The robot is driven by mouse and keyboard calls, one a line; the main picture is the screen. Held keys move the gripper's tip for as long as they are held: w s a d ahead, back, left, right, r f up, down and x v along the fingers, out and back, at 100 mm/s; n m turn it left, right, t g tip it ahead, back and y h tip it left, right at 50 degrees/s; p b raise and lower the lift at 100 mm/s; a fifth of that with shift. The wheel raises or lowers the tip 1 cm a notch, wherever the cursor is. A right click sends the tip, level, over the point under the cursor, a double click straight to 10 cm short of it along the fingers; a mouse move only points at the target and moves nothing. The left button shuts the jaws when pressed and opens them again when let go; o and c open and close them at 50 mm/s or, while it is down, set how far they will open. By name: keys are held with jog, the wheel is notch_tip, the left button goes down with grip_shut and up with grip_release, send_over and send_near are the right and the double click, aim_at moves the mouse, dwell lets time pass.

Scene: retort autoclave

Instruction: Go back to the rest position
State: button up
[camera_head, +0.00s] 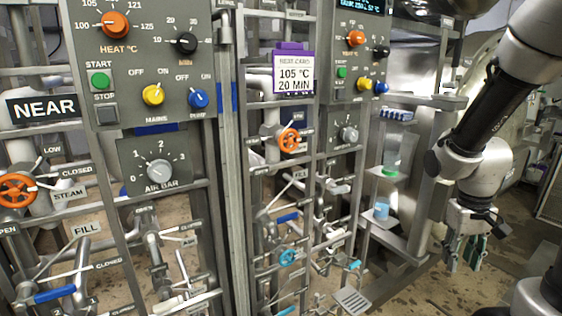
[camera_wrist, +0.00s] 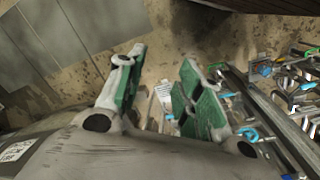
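My gripper (camera_head: 467,253) hangs at the end of my arm on the right side of the head view, pointing down. It is clear of the panels and the floor. In the wrist view my gripper (camera_wrist: 155,88) shows two green-padded fingers spread apart, with nothing between them but the floor beyond. It is open and empty.
Control panels with knobs, such as the near panel (camera_head: 150,60), fill the left and middle. Pipes and levers stand below, including an orange valve wheel (camera_head: 289,140). Stained floor (camera_head: 425,285) is open below.

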jog(key=s+a+r+t, duration=0.2)
jog(key=s+r, duration=0.2)
jog(key=r, duration=0.4)
jog(key=s+a+r+n+t+y, duration=0.1)
jog(key=s+a+r+t, duration=0.1)
jog(key=s+r, duration=0.3)
notch_tip(320, 180, up, 4)
jog(key=shift+a+f, duration=0.2)
jog(key=shift+a, duration=0.15)
